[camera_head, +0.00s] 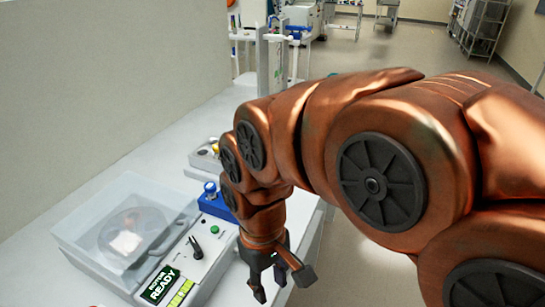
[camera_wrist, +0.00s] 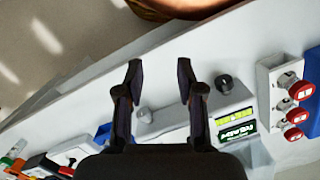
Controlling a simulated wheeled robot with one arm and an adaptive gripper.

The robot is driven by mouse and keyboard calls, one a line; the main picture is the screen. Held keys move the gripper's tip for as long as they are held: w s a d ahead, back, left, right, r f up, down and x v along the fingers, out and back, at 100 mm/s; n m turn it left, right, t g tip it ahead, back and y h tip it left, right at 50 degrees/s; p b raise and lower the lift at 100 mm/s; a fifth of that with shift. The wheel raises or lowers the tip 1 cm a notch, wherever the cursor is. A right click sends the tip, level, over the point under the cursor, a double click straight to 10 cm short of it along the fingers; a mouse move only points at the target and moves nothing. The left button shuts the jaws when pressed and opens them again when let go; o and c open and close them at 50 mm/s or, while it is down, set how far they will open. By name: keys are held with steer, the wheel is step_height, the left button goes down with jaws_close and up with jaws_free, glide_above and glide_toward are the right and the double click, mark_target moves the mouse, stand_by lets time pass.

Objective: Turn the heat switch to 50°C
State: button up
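No label reading heat or 50°C is legible, so I cannot tell which control is the heat switch. A pale device with a clear lid (camera_head: 125,225) stands on the bench at the lower left of the head view. The wrist view shows a black knob (camera_wrist: 224,84) and the display (camera_wrist: 237,127) right of the fingers. My gripper (camera_head: 272,278) is open and empty, right of the device, apart from the knob. It also shows in the wrist view (camera_wrist: 160,75).
A blue device (camera_head: 215,203) stands behind the lidded one. A panel with several red knobs (camera_wrist: 293,115) is at the right of the wrist view. Small coloured items (camera_wrist: 40,163) lie at its lower left. A wall (camera_head: 100,80) closes the left; open floor (camera_head: 375,60) lies beyond.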

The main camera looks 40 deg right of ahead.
steer(key=w+d+r+n, duration=0.3)
steer(key=w+d, duration=0.1)
steer(key=w, duration=0.7)
steer(key=w+d+r+n, duration=0.3)
steer(key=w+d, duration=0.1)
steer(key=w, duration=0.6)
steer(key=w+d+n, duration=0.1)
steer(key=w+d, duration=0.3)
steer(key=d, duration=0.1)
steer(key=w+d+f+n+t, duration=0.1)
steer(key=w+d, duration=0.3)
steer(key=d, duration=0.1)
steer(key=w+d+n+b, duration=0.1)
steer(key=w+d, duration=0.4)
steer(key=shift+f+n+t, duration=0.3)
steer(key=shift+f, duration=0.1)
steer(key=shift+w+d+f, duration=0.1)
steer(key=shift+d+f, duration=0.05)
steer(key=shift+f, duration=0.1)
steer(key=shift+f+p, duration=0.8)
steer(key=shift+f, duration=2.9)
jaws_close()
